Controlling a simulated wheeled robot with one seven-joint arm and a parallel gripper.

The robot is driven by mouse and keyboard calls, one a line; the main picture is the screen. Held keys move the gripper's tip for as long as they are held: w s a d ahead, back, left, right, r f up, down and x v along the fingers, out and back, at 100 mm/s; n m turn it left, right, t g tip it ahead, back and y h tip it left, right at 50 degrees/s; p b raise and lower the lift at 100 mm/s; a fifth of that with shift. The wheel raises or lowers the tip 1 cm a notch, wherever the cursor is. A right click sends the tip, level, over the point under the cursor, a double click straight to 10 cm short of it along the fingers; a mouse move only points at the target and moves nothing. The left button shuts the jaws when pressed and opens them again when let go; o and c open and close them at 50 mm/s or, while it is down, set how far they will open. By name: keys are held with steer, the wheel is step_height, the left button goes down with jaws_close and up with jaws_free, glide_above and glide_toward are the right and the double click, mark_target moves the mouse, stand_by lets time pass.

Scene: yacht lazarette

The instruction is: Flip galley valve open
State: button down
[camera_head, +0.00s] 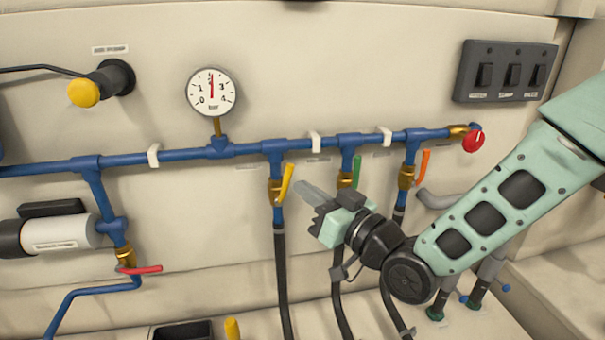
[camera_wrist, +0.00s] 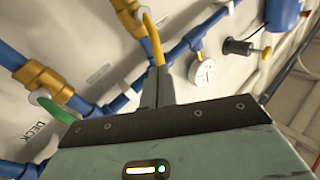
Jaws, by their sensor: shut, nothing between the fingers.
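Three brass valves with upright, slightly tilted handles hang below the blue pipe: yellow (camera_head: 286,183), green (camera_head: 356,171) and orange (camera_head: 423,165). I cannot read which label says galley. In the wrist view, a DECK label lies near the green handle (camera_wrist: 58,108). My gripper (camera_head: 299,185) is shut and empty, just right of the yellow handle. In the wrist view, the fingertips (camera_wrist: 160,72) reach the lower end of the yellow handle (camera_wrist: 153,40); I cannot tell if they touch. The yellow valve's brass body (camera_head: 275,192) is left of its handle.
A pressure gauge (camera_head: 212,92) stands above the pipe. A red-handled valve (camera_head: 140,269) is at lower left, a red knob (camera_head: 473,141) at the pipe's right end. A switch panel (camera_head: 505,71) is upper right. Black hoses (camera_head: 281,265) hang below the valves.

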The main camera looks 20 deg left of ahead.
mark_target(285, 185)
steer(key=shift+x, duration=0.85)
steer(key=shift+a, duration=0.1)
steer(key=n+b, duration=0.1)
steer(key=b, duration=0.1)
steer(key=s+a+n+h+b, duration=0.1)
steer(key=b, duration=0.1)
steer(key=shift+a+r+g, duration=0.1)
steer(key=shift+r+g, duration=0.25)
steer(key=shift+g, duration=0.05)
